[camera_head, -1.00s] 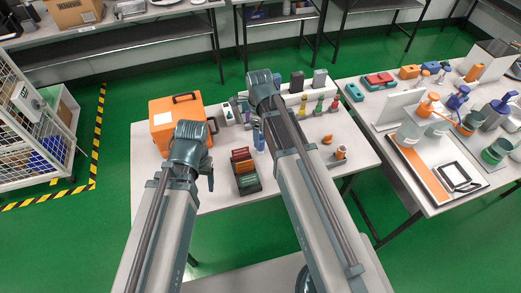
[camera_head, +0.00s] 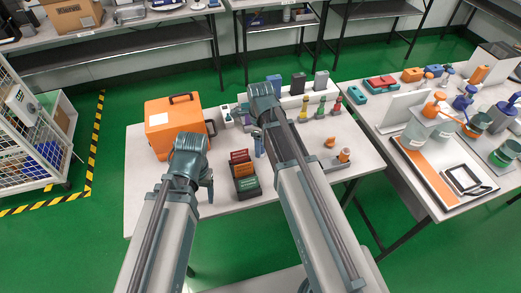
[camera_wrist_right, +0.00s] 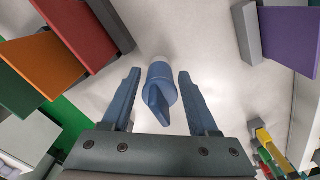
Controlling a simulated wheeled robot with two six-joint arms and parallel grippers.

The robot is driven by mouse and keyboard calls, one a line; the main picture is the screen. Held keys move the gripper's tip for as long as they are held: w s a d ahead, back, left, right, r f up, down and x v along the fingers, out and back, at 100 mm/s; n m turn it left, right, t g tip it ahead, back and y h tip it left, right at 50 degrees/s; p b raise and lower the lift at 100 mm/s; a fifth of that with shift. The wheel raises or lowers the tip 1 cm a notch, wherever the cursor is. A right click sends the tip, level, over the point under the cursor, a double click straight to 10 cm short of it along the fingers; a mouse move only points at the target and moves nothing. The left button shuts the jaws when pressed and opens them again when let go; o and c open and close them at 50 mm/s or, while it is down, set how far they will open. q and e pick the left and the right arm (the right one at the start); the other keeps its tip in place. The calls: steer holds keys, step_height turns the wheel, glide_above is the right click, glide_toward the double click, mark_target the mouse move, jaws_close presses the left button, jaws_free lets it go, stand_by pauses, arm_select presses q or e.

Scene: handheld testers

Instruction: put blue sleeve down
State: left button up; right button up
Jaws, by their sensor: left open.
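A blue rounded piece with a flat tapered end, which I take for the blue sleeve (camera_wrist_right: 158,88), is between the fingers of my right gripper (camera_wrist_right: 158,75) in the right wrist view. Light gaps show on both sides of it, so the fingers are open around it and apart from it. In the head view the blue piece (camera_head: 259,146) is on the white table, just below my right gripper, whose fingers are mostly hidden by the arm. My left gripper (camera_head: 207,188) is open and appears empty, left of the dark holder (camera_head: 248,190).
The dark holder carries red, orange and green slabs close to the right gripper. An orange case (camera_head: 172,138) stands at the back left. Coloured bottles (camera_head: 319,110) stand at the back right. A purple slab (camera_wrist_right: 290,35) is close by on the right in the wrist view.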

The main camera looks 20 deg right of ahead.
jaws_close()
stand_by(1.1)
